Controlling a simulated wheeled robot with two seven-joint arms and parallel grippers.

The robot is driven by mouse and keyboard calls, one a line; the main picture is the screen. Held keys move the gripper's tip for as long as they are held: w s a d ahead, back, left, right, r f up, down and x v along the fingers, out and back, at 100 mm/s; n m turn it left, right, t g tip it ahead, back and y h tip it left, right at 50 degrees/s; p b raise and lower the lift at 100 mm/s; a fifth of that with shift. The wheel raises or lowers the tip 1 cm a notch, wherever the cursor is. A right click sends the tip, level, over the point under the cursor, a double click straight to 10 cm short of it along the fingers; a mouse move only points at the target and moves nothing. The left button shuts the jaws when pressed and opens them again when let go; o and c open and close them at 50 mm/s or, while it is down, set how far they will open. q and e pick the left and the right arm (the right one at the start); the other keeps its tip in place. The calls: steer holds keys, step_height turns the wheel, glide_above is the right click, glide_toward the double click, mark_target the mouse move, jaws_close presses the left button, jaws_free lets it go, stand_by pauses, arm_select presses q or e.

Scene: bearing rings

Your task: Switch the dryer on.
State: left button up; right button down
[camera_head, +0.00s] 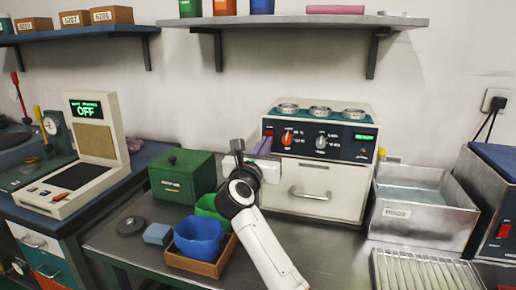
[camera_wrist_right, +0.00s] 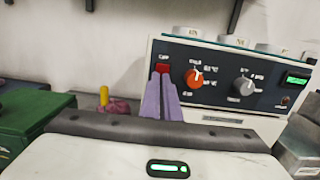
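The dryer (camera_head: 318,190) is a cream box with a dark control panel, a drawer with a handle, and round dishes on top. Its panel carries a red switch (camera_wrist_right: 161,68) at the left end, an orange-red knob (camera_wrist_right: 194,77), a grey knob (camera_wrist_right: 243,86) and a lit green display (camera_wrist_right: 297,80), too small to read. My right gripper (camera_head: 264,146) is at the panel's left end. In the right wrist view its purple fingers (camera_wrist_right: 161,98) are together with nothing visible between them, tips just below the red switch. Contact cannot be told. My left gripper is not in view.
A green box (camera_head: 181,177), a blue bin (camera_head: 198,238) in a wooden tray and a green bin stand left of my right arm. A metal rinse tank (camera_head: 411,212) stands right of the dryer, with a wire rack in front. A shelf (camera_head: 290,21) hangs above.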

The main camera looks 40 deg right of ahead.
steer(key=b+v, duration=0.1)
steer(key=v, duration=1.3)
